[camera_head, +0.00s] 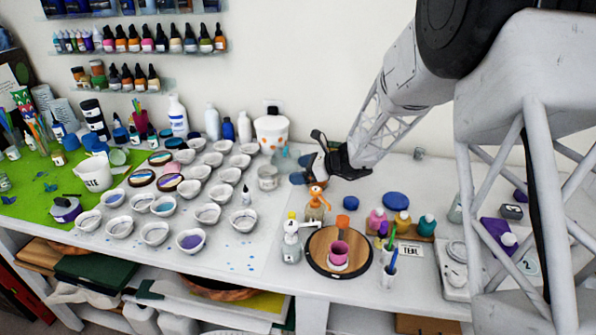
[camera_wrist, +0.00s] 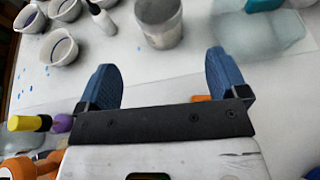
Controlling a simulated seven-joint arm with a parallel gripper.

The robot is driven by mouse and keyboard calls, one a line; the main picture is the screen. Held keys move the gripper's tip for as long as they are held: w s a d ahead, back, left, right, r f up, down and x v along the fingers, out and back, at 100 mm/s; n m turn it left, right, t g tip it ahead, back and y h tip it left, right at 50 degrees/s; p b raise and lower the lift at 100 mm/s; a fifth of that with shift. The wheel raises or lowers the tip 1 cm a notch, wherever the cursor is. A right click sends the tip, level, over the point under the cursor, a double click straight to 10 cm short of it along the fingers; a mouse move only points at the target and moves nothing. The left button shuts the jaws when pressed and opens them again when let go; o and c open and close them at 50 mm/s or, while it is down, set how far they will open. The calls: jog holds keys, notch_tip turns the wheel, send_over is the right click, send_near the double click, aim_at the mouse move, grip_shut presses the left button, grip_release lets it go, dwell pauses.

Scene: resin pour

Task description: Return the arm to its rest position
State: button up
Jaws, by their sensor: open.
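My gripper (camera_head: 303,170) is above the white table, toward the back middle, with my arm reaching in from the upper right. In the wrist view my gripper (camera_wrist: 165,85) shows two blue fingertips spread wide apart with nothing between them. A translucent grey cup (camera_wrist: 160,22) stands just beyond the fingertips, apart from them. In the head view this cup (camera_head: 268,177) is to the left of my gripper. An orange figure-like object (camera_head: 318,196) is just below my gripper in the picture.
Many small white cups (camera_head: 190,240) fill the table's left half. A round wooden board (camera_head: 320,262) bears a pink cup (camera_head: 338,254). Paint bottles (camera_head: 402,222) stand to its right. A white tub (camera_head: 271,132) is near the wall. The space above the table is mostly free.

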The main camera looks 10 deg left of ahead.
jog(key=shift+r, duration=0.1)
dwell(0.4)
jog(key=s+d+r+n+t+h, duration=0.1)
jog(key=s+d+r+n+h, duration=0.45)
jog(key=s+d+r, duration=0.75)
jog(key=s+d+r+n+h, duration=0.3)
jog(key=s+d+r+n, duration=0.6)
jog(key=s, duration=0.8)
jog(key=shift+s+d+r+n+t+h, duration=0.85)
jog(key=shift+s+d+n+h, duration=0.4)
jog(key=shift+s+d, duration=2.35)
jog(key=shift+s+d+r+n+t+h, duration=0.6)
jog(key=shift+s+d+n+t+h, duration=0.55)
jog(key=shift+s+d, duration=2.45)
notch_tip(320, 180, down, 9)
jog(key=a+g, duration=0.2)
jog(key=g, duration=0.1)
jog(key=shift+s, duration=0.4)
